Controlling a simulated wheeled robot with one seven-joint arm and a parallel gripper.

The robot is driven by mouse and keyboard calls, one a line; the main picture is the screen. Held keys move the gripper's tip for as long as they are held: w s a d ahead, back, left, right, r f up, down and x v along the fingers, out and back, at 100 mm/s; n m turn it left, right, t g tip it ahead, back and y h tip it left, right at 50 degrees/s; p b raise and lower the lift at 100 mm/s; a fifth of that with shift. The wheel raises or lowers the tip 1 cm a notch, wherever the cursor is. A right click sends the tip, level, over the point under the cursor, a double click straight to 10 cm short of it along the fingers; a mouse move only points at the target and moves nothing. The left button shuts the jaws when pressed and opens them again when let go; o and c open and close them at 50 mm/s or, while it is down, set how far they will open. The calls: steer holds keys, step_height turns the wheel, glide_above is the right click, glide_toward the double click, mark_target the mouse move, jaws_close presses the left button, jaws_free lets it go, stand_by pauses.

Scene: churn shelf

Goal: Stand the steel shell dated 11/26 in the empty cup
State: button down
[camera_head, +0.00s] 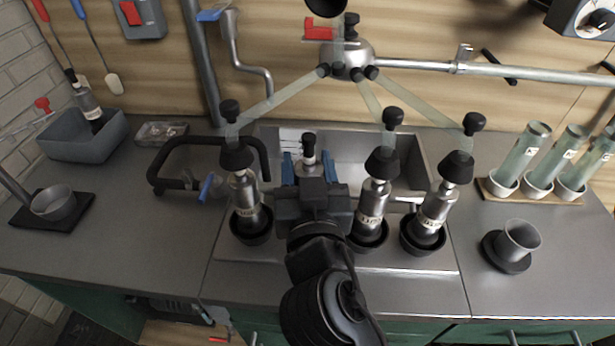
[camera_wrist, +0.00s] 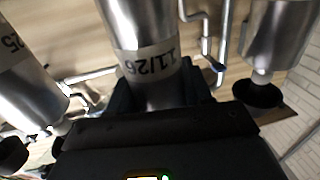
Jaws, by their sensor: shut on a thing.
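The steel shell dated 11/26 (camera_wrist: 145,60) stands between my jaws in the wrist view, its label partly readable. In the head view its steel top and dark cap (camera_head: 308,150) show just beyond my gripper (camera_head: 309,172), which is shut on it. My wrist hides its lower part. Three other steel shells stand in black cups: the left shell (camera_head: 246,195), the middle shell (camera_head: 374,200) and the right shell (camera_head: 436,205). Their cups are the left cup (camera_head: 250,238), middle cup (camera_head: 370,243) and right cup (camera_head: 423,243). I cannot see an empty black cup; my arm covers the space between left and middle cups.
A milking claw (camera_head: 349,62) with pale tubes hangs over the sink (camera_head: 408,150). A grey steel cup (camera_head: 521,236) stands at right, near a rack (camera_head: 525,192) of glass tubes. A grey bin (camera_head: 85,145) is at left. The left counter front is clear.

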steer(key=shift+f, duration=1.45)
steer(key=shift+c, duration=2.4)
jaws_free()
steer(key=shift+r, duration=0.25)
steer(key=s+d+b, duration=0.1)
steer(key=s+b, duration=0.2)
steer(key=s, duration=0.9)
steer(key=shift+d+b, duration=0.25)
steer(key=shift+b, duration=0.1)
steer(key=shift+f, duration=0.1)
